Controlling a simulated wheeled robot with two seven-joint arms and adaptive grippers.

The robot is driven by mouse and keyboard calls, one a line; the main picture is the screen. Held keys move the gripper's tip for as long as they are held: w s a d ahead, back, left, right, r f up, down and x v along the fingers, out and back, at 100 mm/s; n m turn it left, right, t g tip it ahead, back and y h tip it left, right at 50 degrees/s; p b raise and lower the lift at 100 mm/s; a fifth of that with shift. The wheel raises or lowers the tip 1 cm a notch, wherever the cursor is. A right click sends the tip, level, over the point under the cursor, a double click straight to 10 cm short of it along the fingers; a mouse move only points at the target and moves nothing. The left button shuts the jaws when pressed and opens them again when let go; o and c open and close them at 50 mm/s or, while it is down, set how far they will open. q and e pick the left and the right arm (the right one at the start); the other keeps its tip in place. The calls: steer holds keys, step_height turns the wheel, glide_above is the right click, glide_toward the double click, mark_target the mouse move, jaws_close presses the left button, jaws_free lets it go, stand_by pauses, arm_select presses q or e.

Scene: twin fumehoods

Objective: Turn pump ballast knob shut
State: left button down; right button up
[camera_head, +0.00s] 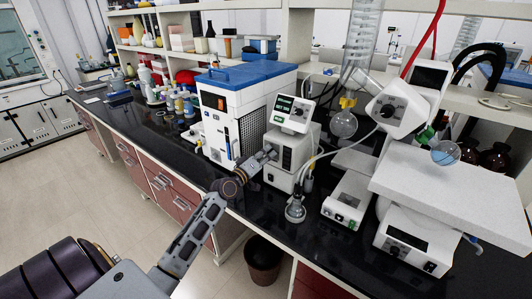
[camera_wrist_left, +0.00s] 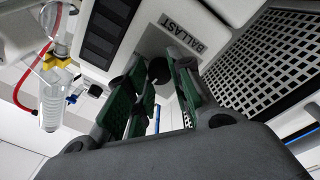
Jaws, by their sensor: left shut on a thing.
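The pump (camera_head: 291,150) is a white boxy unit with a tilted display head, standing on the black bench. In the left wrist view a dark round ballast knob (camera_wrist_left: 158,69) sits on its white face beside the printed word BALLAST. My left gripper (camera_head: 268,153) reaches the left side of the pump. Its green-padded fingers are shut on the knob, one on each side. In the head view the knob is hidden behind the fingers. The knob's exact turn angle cannot be told. My right gripper is not in view.
A blue-topped white unit (camera_head: 232,112) with a grille stands close to the left of the pump. A rotary evaporator (camera_head: 398,105) and a hotplate-like unit (camera_head: 347,198) stand to the right.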

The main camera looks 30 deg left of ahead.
arm_select(q)
steer(key=shift+r+n, duration=0.1)
steer(key=shift+n, duration=0.6)
steer(key=c, duration=1.2)
jaws_free()
steer(key=shift+c, duration=0.2)
steer(key=shift+s, duration=0.1)
steer(key=s+a, duration=0.1)
steer(key=s, duration=1)
steer(key=shift+s+f, duration=0.3)
steer(key=shift+f, duration=0.15)
